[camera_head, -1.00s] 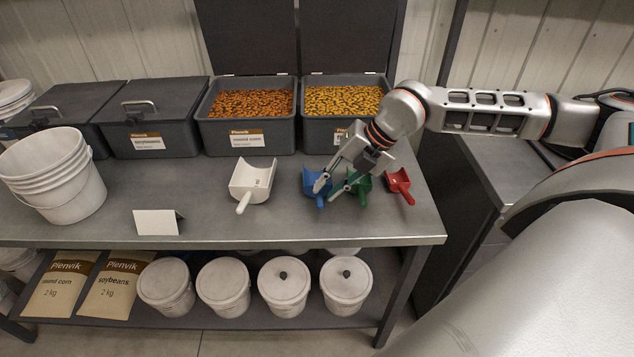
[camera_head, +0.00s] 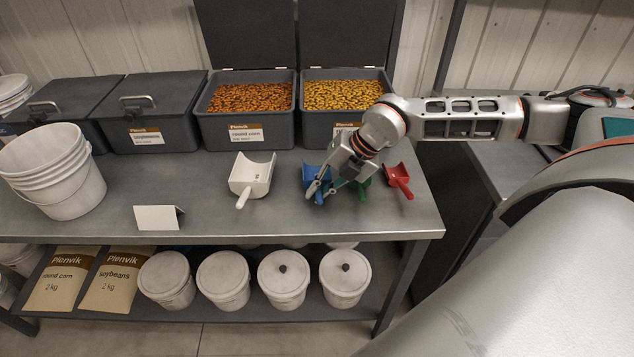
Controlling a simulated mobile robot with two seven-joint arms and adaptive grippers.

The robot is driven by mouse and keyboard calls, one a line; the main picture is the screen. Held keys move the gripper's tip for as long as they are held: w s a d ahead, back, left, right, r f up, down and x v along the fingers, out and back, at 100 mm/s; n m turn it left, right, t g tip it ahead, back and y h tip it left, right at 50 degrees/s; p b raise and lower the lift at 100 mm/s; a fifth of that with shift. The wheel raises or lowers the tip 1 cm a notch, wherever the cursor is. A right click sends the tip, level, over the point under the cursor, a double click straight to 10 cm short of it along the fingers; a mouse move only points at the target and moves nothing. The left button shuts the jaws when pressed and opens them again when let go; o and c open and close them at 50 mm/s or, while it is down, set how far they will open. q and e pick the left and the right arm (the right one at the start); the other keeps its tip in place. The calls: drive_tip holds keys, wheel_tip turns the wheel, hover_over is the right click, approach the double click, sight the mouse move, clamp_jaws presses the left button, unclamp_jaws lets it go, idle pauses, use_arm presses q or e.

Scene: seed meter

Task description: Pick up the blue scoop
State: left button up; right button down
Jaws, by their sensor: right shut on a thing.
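The blue scoop (camera_head: 314,171) lies on the grey metal table (camera_head: 215,215), in the row of scoops right of the white one. My right gripper (camera_head: 320,190) reaches down over it from the right, with its fingers at the scoop's handle end. It is shut on the blue scoop, and the fingers hide part of the handle. The scoop still appears to be at table height; whether it touches the table I cannot tell. My left gripper is not in view.
A green scoop (camera_head: 364,189), partly hidden by my gripper, and a red scoop (camera_head: 399,176) lie close on the right. A white scoop (camera_head: 252,177) lies left. Open bins of orange (camera_head: 247,135) and yellow grain (camera_head: 318,124) stand behind. White buckets (camera_head: 62,185) stand far left.

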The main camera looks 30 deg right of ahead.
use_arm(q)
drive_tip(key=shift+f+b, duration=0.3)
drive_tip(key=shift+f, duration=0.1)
use_arm(e)
wheel_tip(320, 180, up, 20)
idle(0.8)
